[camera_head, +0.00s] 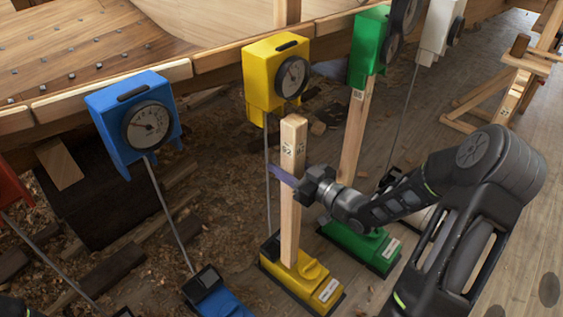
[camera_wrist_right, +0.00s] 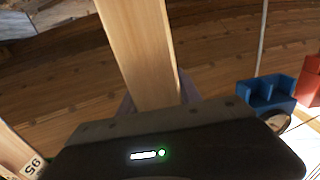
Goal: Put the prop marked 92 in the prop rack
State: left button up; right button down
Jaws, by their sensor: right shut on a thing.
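The prop marked 92 (camera_head: 290,215) is a square pale wooden post with a dark mark near its top. It stands upright at the yellow base (camera_head: 318,279), below the yellow gauge box (camera_head: 276,76); I cannot tell whether its foot touches the base. My right gripper (camera_head: 291,182) is shut on the prop at its upper half, coming from the right. In the right wrist view the prop (camera_wrist_right: 136,45) runs between the fingers. A wooden frame (camera_head: 487,90) at the upper right looks like the prop rack.
A green gauge box (camera_head: 368,50) has its own post (camera_head: 354,135) on a green base (camera_head: 365,246). A blue gauge box (camera_head: 133,121) hangs to the left. The wooden hull (camera_head: 215,62) runs along the back. Plank floor (camera_head: 530,215) lies clear at right.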

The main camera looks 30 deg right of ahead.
jog(key=shift+r, duration=0.25)
jog(key=shift+r+p, duration=2.8)
jog(key=shift+r, duration=0.3)
jog(key=shift+s, duration=0.1)
jog(key=shift+p+v, duration=0.55)
jog(key=shift+v, duration=1.4)
jog(key=p, duration=0.2)
send_near(301, 154)
jog(key=shift+x, duration=1.15)
jog(key=shift+s, duration=0.15)
